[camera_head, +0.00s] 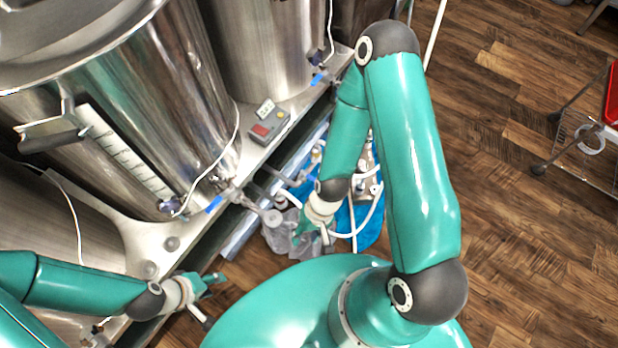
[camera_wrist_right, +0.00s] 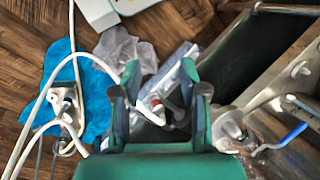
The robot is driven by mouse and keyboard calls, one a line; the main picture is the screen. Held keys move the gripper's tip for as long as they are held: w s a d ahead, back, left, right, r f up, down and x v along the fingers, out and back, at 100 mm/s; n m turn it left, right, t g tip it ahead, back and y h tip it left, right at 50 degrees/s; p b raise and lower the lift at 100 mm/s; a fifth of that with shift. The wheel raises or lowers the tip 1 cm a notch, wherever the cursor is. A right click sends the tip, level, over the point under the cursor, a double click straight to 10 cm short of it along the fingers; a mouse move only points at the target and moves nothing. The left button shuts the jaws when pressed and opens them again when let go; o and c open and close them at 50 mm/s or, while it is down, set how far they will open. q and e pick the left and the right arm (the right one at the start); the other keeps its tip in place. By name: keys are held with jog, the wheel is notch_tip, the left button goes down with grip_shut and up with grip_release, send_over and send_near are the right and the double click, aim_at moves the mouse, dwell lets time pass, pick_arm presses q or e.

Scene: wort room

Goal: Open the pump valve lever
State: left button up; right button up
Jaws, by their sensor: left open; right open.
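My right gripper (camera_head: 314,236) is open, reaching down beside the stand; in the right wrist view its two green fingers (camera_wrist_right: 160,78) are spread apart. Between and beyond them is a small fitting with a red-and-white part (camera_wrist_right: 157,104) and a dark knob; contact cannot be told. Another metal fitting with white hoses (camera_wrist_right: 65,104) is on the blue cloth to the left. A blue lever (camera_wrist_right: 283,138) on a tank valve is at the right, outside the fingers. I cannot tell for certain which part is the pump valve lever. My left gripper (camera_head: 212,284) is open and empty at lower left.
Steel tanks (camera_head: 150,90) stand on a metal stand (camera_head: 110,222). A grey-red control box (camera_head: 268,128) sits on its ledge. A blue cloth (camera_head: 362,228), a grey cloth (camera_wrist_right: 122,48) and hoses lie on the floor. A red-topped cart (camera_head: 612,100) is far right; wooden floor between is clear.

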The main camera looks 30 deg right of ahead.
jog(key=s+d+f+m+g+y+b, duration=0.25)
jog(key=s+f+m+b, duration=0.2)
jog(key=f, duration=0.45)
jog(key=m+t+b, duration=1.9)
jog(key=m+t, duration=0.1)
jog(key=m, duration=0.3)
send_near(310, 176)
jog(key=b+x, duration=0.1)
jog(key=x, duration=0.9)
jog(key=shift+a+b, duration=0.1)
jog(key=shift+b, duration=0.25)
pick_arm(q)
notch_tip(310, 176, down, 27)
jog(key=shift+r, duration=0.1)
pick_arm(e)
grip_shut()
